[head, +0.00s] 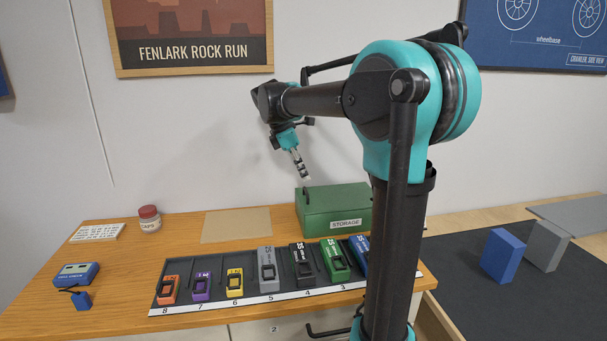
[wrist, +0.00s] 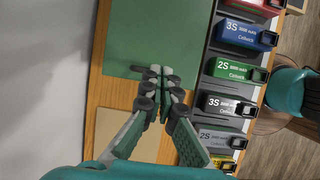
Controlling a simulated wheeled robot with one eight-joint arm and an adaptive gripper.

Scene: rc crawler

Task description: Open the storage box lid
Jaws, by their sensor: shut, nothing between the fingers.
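The green storage box (head: 337,220), with a white STORAGE label on its front, stands at the back of the wooden table. Its lid (head: 335,194) looks closed, with a small dark handle (head: 306,193) at its left side. My gripper (head: 303,174) points down above the left part of the lid, apart from it. In the wrist view the flat green lid (wrist: 165,30) fills the upper middle. The fingertips (wrist: 154,73) are together and empty over the lid's near edge. A small dark bit, perhaps the handle, shows beside them, partly hidden.
Several coloured battery packs (head: 266,266) stand in a numbered row in front of the box. A tan mat (head: 236,225) lies left of it. A jar (head: 149,218) and a blue charger (head: 76,273) are further left. The wall is close behind.

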